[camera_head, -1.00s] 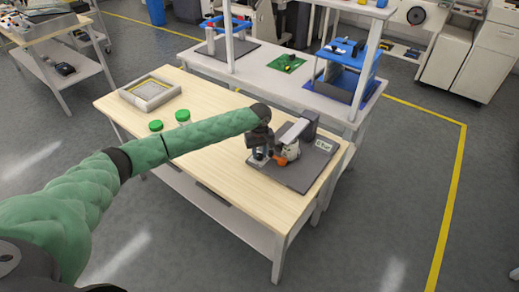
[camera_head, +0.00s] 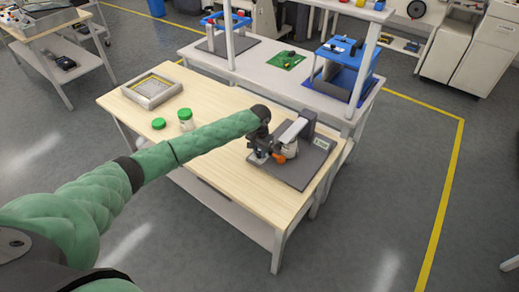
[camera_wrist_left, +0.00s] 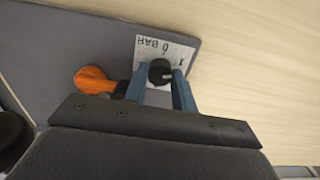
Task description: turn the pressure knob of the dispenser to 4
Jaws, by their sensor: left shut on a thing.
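The dispenser (camera_head: 308,126) stands on a dark grey base plate (camera_head: 305,172) at the right end of the wooden table. Its black pressure knob (camera_wrist_left: 159,71) sits on a white label (camera_wrist_left: 146,52) with "0", "1" and "BAR" readable; other marks are hidden. A light pointer line on the knob points right in the wrist view, somewhat below the "1". My left gripper (camera_head: 260,158) is at the front left of the dispenser. In the wrist view its two blue-grey fingers (camera_wrist_left: 160,80) are shut on the knob. My right gripper is not in view.
An orange handle (camera_wrist_left: 93,80) is close beside the left finger. A white jar with a green lid (camera_head: 186,120), a loose green lid (camera_head: 158,124) and a grey tray (camera_head: 133,94) are left on the table. Bare wood surrounds the plate's front.

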